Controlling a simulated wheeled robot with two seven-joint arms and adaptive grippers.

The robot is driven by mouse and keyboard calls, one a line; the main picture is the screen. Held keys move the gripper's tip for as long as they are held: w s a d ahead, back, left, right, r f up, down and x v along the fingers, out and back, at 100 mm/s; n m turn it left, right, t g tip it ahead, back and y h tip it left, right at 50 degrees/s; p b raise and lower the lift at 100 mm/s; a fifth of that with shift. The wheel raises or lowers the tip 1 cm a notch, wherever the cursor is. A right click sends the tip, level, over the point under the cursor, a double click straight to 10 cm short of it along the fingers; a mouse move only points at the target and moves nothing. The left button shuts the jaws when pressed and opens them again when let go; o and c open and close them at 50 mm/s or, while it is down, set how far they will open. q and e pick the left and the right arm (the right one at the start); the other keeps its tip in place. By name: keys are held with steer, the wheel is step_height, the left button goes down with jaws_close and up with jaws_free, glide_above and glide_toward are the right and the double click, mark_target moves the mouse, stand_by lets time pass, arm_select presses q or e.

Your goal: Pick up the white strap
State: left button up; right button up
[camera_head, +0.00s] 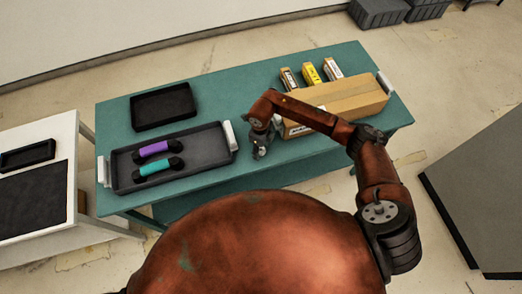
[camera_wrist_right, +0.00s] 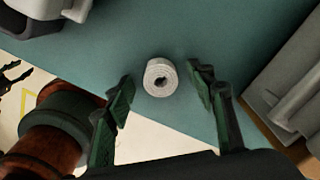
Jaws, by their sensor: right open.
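The white strap (camera_wrist_right: 161,77) is a small rolled coil with a dark hole in its middle, lying on the teal table. It shows in the right wrist view, between and beyond the two green fingers; in the head view I cannot make it out near the gripper. My right gripper (camera_head: 260,148) is open, over the table's front part between the dark tray and the cardboard box. In the wrist view its fingers (camera_wrist_right: 158,88) are apart with nothing held between them.
A dark grey tray (camera_head: 208,150) with white end handles holds a purple handset (camera_head: 153,149) and a teal handset (camera_head: 152,169). Behind it lies an empty black tray (camera_head: 163,107). A cardboard box (camera_head: 345,98) stands right of my gripper, with small boxes (camera_head: 311,74) behind it.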

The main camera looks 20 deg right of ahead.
steer(key=shift+c, duration=0.3)
steer(key=c, duration=0.9)
steer(key=shift+o, duration=0.2)
steer(key=shift+r, duration=0.15)
